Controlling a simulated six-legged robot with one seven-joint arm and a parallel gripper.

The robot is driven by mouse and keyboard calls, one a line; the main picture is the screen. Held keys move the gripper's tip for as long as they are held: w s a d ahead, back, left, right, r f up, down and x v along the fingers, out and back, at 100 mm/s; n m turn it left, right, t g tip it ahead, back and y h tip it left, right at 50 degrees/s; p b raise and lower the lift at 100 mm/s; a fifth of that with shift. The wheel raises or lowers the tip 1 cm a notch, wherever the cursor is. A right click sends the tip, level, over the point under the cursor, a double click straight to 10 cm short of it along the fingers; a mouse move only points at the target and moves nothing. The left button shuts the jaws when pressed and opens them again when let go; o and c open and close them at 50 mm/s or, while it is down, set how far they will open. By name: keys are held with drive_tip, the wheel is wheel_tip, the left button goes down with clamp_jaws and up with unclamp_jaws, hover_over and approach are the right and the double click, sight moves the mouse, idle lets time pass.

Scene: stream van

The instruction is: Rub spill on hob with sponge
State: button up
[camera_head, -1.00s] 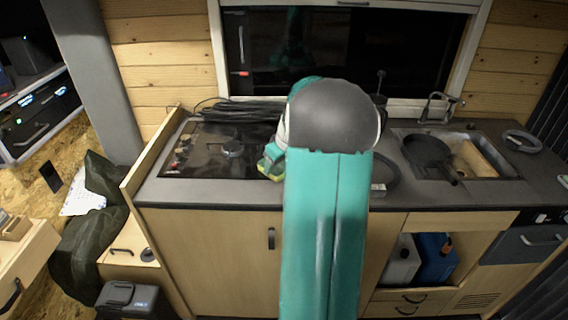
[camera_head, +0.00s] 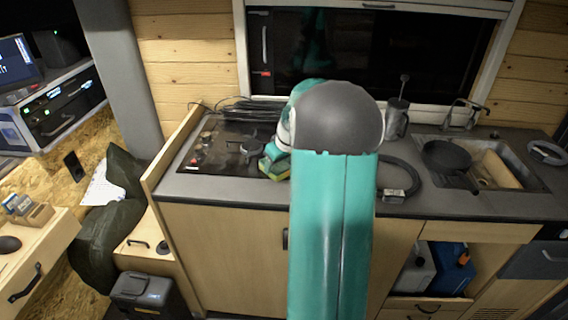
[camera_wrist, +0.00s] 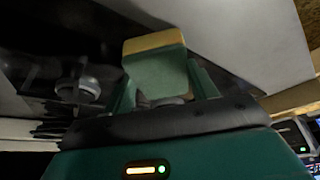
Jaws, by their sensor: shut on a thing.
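My gripper (camera_head: 272,160) is at the front right of the hob (camera_head: 212,155), partly hidden behind my own arm in the head view. It is shut on the sponge (camera_wrist: 155,67), a green and yellow block that shows between the two fingers in the wrist view. In the head view the sponge (camera_head: 270,174) is low near the hob's edge; I cannot tell whether it touches the surface. The hob is dark and glossy, with a burner (camera_head: 250,148) and knobs at its left. I cannot make out a spill; my arm covers part of the hob's right side.
A dark pan (camera_head: 447,157) rests at the sink (camera_head: 510,172) on the right. Cables (camera_head: 235,108) lie behind the hob. A raised wooden edge (camera_head: 172,150) bounds the hob's left.

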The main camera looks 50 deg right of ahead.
drive_tip(key=shift+w+a+r, duration=0.1)
drive_tip(key=shift+w+a, duration=0.75)
drive_tip(key=shift+w, duration=0.2)
drive_tip(key=shift+w+a, duration=0.8)
drive_tip(key=shift+w, duration=0.2)
wheel_tip(320, 180, up, 6)
drive_tip(key=shift+r, duration=0.1)
wheel_tip(320, 180, up, 3)
drive_tip(key=shift+d+f, duration=0.1)
idle(0.5)
